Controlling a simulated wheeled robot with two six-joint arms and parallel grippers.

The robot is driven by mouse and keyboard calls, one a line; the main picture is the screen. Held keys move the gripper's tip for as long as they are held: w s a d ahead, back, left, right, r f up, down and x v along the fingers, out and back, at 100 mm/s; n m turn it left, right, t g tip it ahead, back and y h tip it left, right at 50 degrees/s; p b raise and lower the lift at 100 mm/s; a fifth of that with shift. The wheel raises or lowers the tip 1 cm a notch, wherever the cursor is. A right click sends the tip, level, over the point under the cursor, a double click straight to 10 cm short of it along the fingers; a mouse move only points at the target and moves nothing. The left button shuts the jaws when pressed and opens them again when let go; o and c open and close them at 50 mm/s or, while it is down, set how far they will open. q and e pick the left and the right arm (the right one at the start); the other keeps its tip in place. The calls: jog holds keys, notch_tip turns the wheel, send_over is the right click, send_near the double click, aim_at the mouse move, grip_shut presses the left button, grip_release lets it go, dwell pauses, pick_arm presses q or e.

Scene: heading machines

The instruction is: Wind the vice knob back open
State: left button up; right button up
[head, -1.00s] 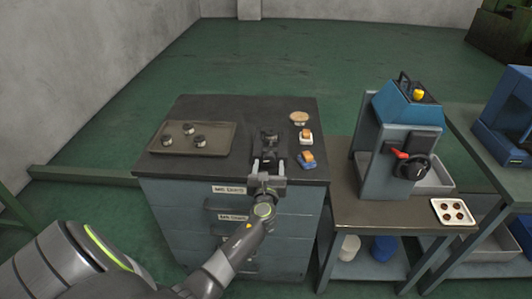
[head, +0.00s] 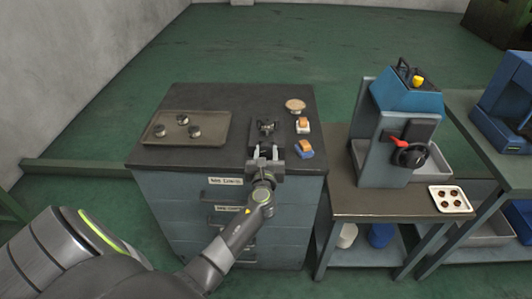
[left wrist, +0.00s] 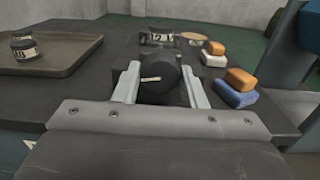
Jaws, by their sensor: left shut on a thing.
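The small dark vice (head: 266,128) stands near the front edge of the dark-topped drawer cabinet. Its round black knob (left wrist: 162,80) faces me in the left wrist view and carries a short pale mark, slightly tilted. My left gripper (head: 266,153) reaches in from the front. Its two pale fingers stand one on each side of the knob and are shut on it; in the left wrist view they flank it (left wrist: 160,84). Behind the knob, most of the vice body is hidden in the left wrist view. My right gripper is not in view.
A tray (head: 215,141) with several small round pieces lies left of the vice. Two sponge-like blocks (head: 303,125) (head: 304,149) and a round dish (head: 295,105) lie to its right. A blue-topped press (head: 405,120) and a white tray (head: 464,208) stand on the lower bench at right.

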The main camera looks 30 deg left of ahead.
pick_arm(q)
jog(key=shift+n, duration=0.4)
jog(key=n+b, duration=0.2)
jog(key=n, duration=0.1)
jog(key=shift+f+n, duration=0.1)
jog(key=shift+n, duration=0.2)
jog(key=n+b, duration=0.2)
jog(key=n, duration=0.1)
jog(key=shift+n, duration=0.3)
jog(key=n+b, duration=0.2)
jog(key=n, duration=0.2)
jog(key=shift+d+r+n+b, duration=0.1)
jog(key=shift+r+n+b, duration=0.1)
jog(key=shift+n+b, duration=1.35)
jog(key=shift+n+p, duration=0.45)
jog(key=shift+n, duration=0.2)
jog(key=o, duration=1)
jog(key=shift+w, duration=0.1)
